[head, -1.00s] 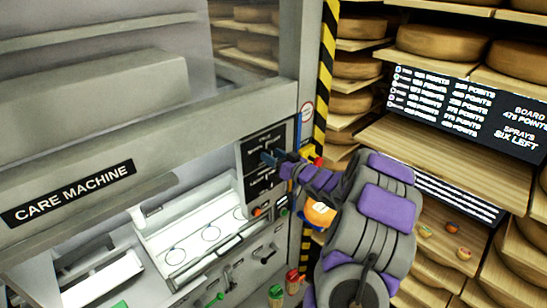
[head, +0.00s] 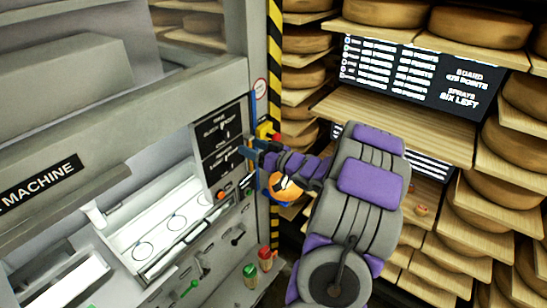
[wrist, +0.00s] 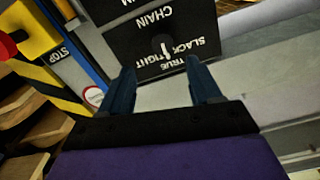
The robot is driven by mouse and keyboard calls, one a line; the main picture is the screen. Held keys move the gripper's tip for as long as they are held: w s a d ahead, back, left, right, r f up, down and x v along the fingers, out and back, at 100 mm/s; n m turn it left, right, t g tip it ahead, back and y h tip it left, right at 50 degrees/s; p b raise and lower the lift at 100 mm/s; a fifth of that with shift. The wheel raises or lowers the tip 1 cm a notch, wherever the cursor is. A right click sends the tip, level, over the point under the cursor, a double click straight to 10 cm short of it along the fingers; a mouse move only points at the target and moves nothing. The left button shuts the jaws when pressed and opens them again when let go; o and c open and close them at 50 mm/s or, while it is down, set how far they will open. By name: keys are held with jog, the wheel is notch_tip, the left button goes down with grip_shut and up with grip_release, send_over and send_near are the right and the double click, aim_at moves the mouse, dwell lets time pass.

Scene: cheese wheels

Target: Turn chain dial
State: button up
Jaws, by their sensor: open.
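The chain dial (wrist: 163,46) shows upside down in the wrist view as a small dark knob with a pale mark, on a black panel (wrist: 118,40) lettered CHAIN, SLACK, TRUE and TIGHT. The exact way it points is hard to tell. In the head view the panel (head: 211,146) is on the care machine's right-hand side; the dial is too small to make out there. My gripper (wrist: 159,70) is open and empty, its two blue fingers pointing at the panel, with the dial lying between their lines. It also shows in the head view (head: 247,151) at the panel's right edge.
A yellow box with a red button (head: 272,134), marked STOP in the wrist view (wrist: 58,54), is close beside my gripper. A striped post (head: 275,55) stands behind. Cheese shelves (head: 400,120) fill the right. Green and red handles (head: 251,271) are below.

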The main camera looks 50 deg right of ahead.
jog(key=s, duration=0.7)
jog(key=shift+s+d, duration=0.3)
jog(key=shift+d, duration=0.05)
jog(key=w+a+f+g+h+b, duration=0.1)
jog(key=w+f+g+h+b, duration=0.3)
jog(key=w, duration=0.2)
jog(key=s+a+f+g+h+b, duration=0.25)
jog(key=a+g+b, duration=0.2)
jog(key=a, duration=0.25)
jog(key=s+a+f+g+y+b, duration=0.2)
jog(key=s+a+f+g, duration=0.3)
jog(key=s+a, duration=0.9)
jog(key=s+a+f+n+g+y+b, duration=0.1)
jog(key=s+a+f+g+y+b, duration=0.2)
jog(key=s+a, duration=1.1)
jog(key=a+f+g+b, duration=0.1)
jog(key=a+g+b, duration=0.1)
jog(key=g, duration=0.1)
jog(key=shift+a+f, duration=0.2)
jog(key=shift+f, duration=0.2)
